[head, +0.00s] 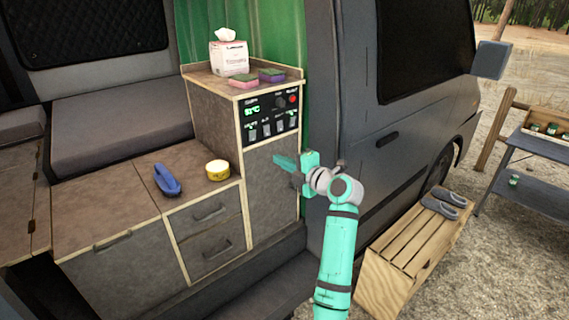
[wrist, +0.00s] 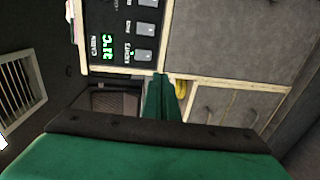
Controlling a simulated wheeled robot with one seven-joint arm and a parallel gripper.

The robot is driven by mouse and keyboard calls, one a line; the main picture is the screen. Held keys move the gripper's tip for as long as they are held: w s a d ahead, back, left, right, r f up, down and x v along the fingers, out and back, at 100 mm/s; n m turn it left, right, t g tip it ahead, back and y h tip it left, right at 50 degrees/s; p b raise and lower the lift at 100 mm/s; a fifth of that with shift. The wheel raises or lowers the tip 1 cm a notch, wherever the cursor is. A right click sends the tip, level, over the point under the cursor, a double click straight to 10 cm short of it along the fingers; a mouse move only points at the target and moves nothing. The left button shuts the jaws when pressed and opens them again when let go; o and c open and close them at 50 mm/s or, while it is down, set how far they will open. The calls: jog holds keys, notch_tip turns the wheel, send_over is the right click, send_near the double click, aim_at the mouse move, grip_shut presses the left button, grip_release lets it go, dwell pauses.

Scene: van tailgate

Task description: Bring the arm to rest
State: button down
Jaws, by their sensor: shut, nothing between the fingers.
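My gripper (head: 284,162) is at the end of my teal arm, in front of the tall cabinet (head: 272,190) in the van's side opening. Its narrow fingers are together, with nothing between them, and point left in the head view. In the wrist view the shut fingers of my gripper (wrist: 162,98) show in the middle, below the control panel (wrist: 126,30). I cannot tell how far the fingertips are from the cabinet front. The arm reaches up from the bottom of the head view.
The low counter (head: 110,205) holds a blue brush-like object (head: 167,181) and a yellow tub (head: 217,170). A tissue box (head: 229,57) and two sponges stand on the tall cabinet. A wooden crate (head: 400,265) with grey slippers (head: 441,203) stands right of my arm, near a side table (head: 535,178).

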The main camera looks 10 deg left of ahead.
jog(key=shift+s+d+f, duration=0.1)
jog(key=shift+s+d, duration=0.1)
jog(key=shift+d, duration=0.6)
jog(key=shift+a, duration=0.1)
